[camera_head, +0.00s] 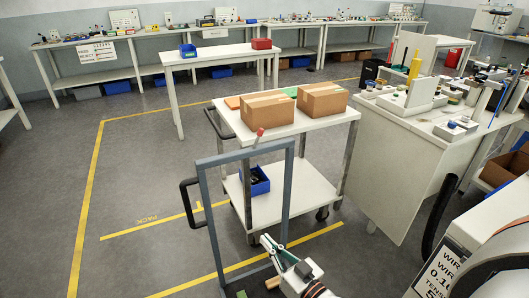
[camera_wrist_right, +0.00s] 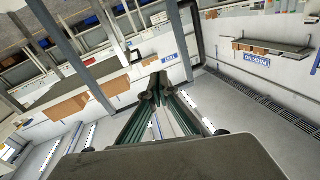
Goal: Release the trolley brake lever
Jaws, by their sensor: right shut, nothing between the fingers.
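The trolley (camera_head: 315,124) is white with two shelves and stands upright behind a grey upright frame (camera_head: 203,205). A short lever with a red tip (camera_head: 260,132) rises at the trolley's near left edge, close to the frame's top bar; I take it to be the brake lever. My right gripper (camera_head: 266,241) is low at the frame's lower part, well below the lever and apart from it. In the right wrist view its fingers (camera_wrist_right: 158,88) are shut together and empty. I cannot make out the lever there. My left gripper is not in view.
Two cardboard boxes (camera_head: 267,107) sit on the trolley, with a blue bin (camera_head: 256,181) on its lower shelf. A black handle (camera_head: 187,203) sticks out from the frame's left. A cluttered white workbench (camera_head: 395,140) stands right. The floor at left (camera_head: 140,185) is clear.

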